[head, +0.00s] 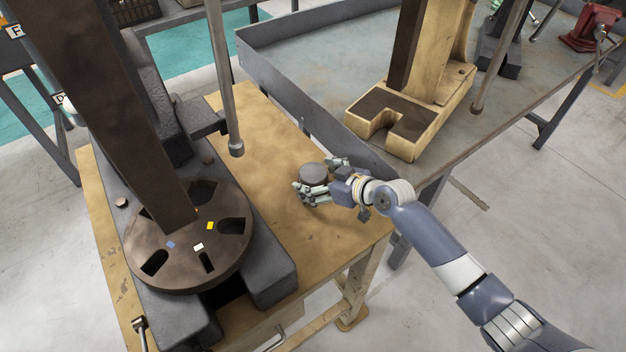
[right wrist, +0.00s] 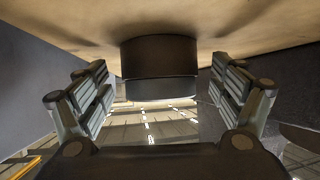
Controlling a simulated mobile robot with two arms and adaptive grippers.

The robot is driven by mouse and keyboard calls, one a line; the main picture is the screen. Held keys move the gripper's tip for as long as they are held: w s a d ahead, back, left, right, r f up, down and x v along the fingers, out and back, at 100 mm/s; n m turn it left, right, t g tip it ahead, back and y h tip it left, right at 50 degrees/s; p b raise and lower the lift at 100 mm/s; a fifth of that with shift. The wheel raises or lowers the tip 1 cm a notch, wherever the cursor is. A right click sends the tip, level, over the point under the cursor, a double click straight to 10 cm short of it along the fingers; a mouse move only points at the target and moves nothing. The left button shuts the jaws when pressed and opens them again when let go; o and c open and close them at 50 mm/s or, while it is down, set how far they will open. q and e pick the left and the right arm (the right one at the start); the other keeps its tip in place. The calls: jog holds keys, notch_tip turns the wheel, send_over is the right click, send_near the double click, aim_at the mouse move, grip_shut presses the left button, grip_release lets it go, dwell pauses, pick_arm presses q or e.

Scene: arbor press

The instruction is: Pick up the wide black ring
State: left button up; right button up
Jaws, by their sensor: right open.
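The wide black ring (head: 313,172) lies on the tan bench top, near the edge beside the grey table. From the head it looks like a dark round disc; I cannot make out a hole. In the right wrist view the ring (right wrist: 160,58) is a dark short cylinder with a thin line across its side. My right gripper (head: 325,179) is open at bench height, with its fingers on both sides of the ring. In the right wrist view gaps show between the ring and both fingers (right wrist: 160,85). My left gripper is not in view.
A dark arbor press with a round slotted plate (head: 225,265) stands on the bench (head: 262,140) to the left. Its lever bar (head: 225,90) hangs above the bench. A cream press (head: 412,140) stands on the grey table (head: 310,65). The bench is clear around the ring.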

jog(key=c, duration=1.3)
jog(key=shift+w+r, duration=0.1)
jog(key=shift+r, duration=0.05)
jog(key=shift+c, duration=1.3)
jog(key=shift+r, duration=0.1)
